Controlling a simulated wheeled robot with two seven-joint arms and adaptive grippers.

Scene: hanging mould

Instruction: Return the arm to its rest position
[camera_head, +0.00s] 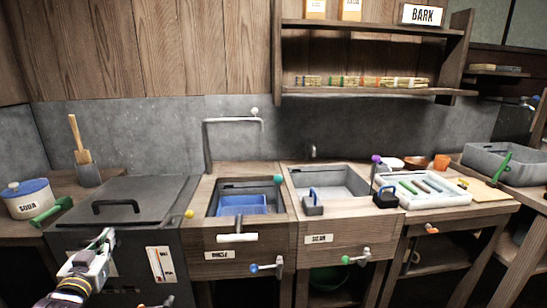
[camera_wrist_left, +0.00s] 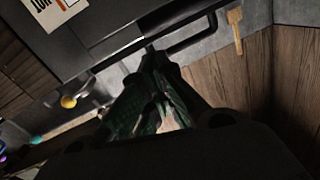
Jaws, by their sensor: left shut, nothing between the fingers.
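My left gripper (camera_head: 108,240) comes in from the lower left of the head view, in front of the dark lidded vat (camera_head: 130,205). Its fingers are together with nothing between them. In the left wrist view the gripper (camera_wrist_left: 155,58) points toward the vat's black lid handle (camera_wrist_left: 192,40). Whether the fingertips touch the vat cannot be told. My right gripper does not show in either view.
Right of the vat are two sinks, one with a blue mould (camera_head: 242,205), and a tall faucet (camera_head: 208,145). A white tray (camera_head: 425,200) and a grey tub (camera_head: 512,176) stand further right. A blue-lidded soda pot (camera_head: 28,205) and a green-handled tool (camera_head: 52,210) are at left.

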